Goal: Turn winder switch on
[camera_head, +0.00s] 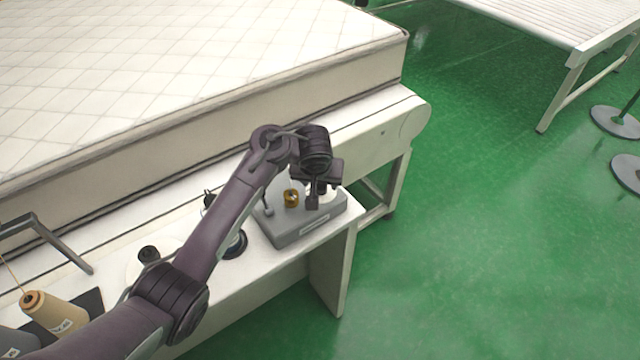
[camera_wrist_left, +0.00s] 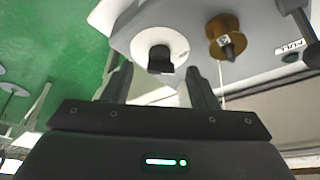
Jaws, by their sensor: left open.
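The winder (camera_head: 292,236), a grey box with a sloped base, stands at the right end of the white side table. A brass bobbin (camera_head: 291,198) sits on its top and also shows in the left wrist view (camera_wrist_left: 223,36). The winder switch (camera_wrist_left: 160,52), a black knob on a white round plate, is in the left wrist view; my gripper hides it in the head view. My left gripper (camera_head: 313,200) is above the right part of the winder. In the wrist view its two fingers (camera_wrist_left: 161,78) are apart and point toward the knob, which appears between their tips. I cannot tell whether they touch it.
A quilted mattress (camera_head: 200,60) lies on the white conveyor (camera_head: 375,131) behind the table (camera_head: 338,262). Thread cones (camera_head: 55,312) stand at lower left. A small dark knob (camera_head: 149,254) is on the table.

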